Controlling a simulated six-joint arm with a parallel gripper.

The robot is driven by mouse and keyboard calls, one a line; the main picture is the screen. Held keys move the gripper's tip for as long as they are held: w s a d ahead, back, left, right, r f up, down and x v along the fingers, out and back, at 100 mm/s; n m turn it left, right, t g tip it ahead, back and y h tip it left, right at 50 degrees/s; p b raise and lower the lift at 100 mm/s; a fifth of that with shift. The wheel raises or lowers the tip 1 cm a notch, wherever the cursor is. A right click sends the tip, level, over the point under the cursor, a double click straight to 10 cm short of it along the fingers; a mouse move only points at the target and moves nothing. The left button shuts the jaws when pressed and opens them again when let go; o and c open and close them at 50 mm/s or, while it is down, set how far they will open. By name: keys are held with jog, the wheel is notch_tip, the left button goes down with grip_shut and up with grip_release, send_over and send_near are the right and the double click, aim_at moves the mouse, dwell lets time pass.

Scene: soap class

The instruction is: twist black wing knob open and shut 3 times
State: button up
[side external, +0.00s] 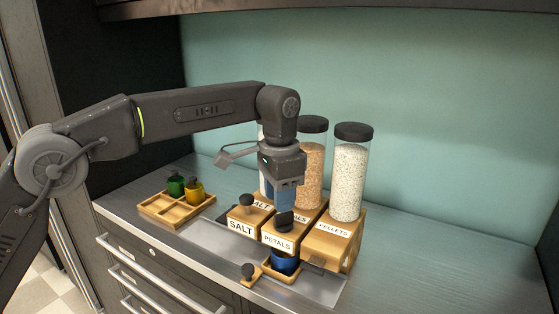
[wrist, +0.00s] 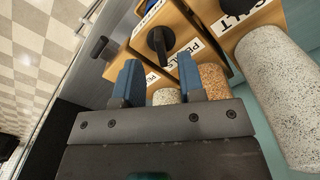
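The black wing knob (side external: 285,218) sits on top of the wooden PETALS dispenser (side external: 290,236), in the middle of a row of three. In the wrist view the knob (wrist: 160,40) shows as a dark round hub with a wing pointing toward the gripper. My gripper (side external: 285,196) points down just above the knob in the side view. The knob lies beyond the fingertips there. Whether any finger touches the knob, I cannot tell.
The SALT dispenser (side external: 240,227) and PELLETS dispenser (side external: 330,240) stand close on either side. Tall filled cylinders (side external: 349,180) rise behind. A blue jar (side external: 285,263) stands below the PETALS front. A wooden tray (side external: 160,213) with green and yellow jars is at left. The right counter is clear.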

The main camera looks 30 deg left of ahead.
aim_at(282, 222)
notch_tip(282, 222, up, 9)
dwell(0.5)
dwell(0.9)
jog(key=shift+a, duration=0.25)
jog(key=shift+c, duration=1.4)
jog(key=a+h, duration=0.1)
jog(key=a+f+m+h, duration=0.1)
jog(key=a+h, duration=0.1)
jog(key=shift+w+f+g, duration=0.3)
jog(key=shift+w+f, duration=0.05)
jog(key=shift+w, duration=0.05)
grip_shut()
jog(key=a+h, duration=0.1)
jog(key=a+f+h, duration=0.1)
jog(key=a, duration=0.1)
jog(key=a+f+h, duration=0.1)
jog(key=shift+s+a+h, duration=0.15)
jog(key=shift+h, duration=0.15)
jog(key=shift+a+f+t+h, duration=0.2)
jog(key=shift+a+t+h, duration=0.2)
jog(key=shift+a+t, duration=0.1)
jog(key=x, duration=1)
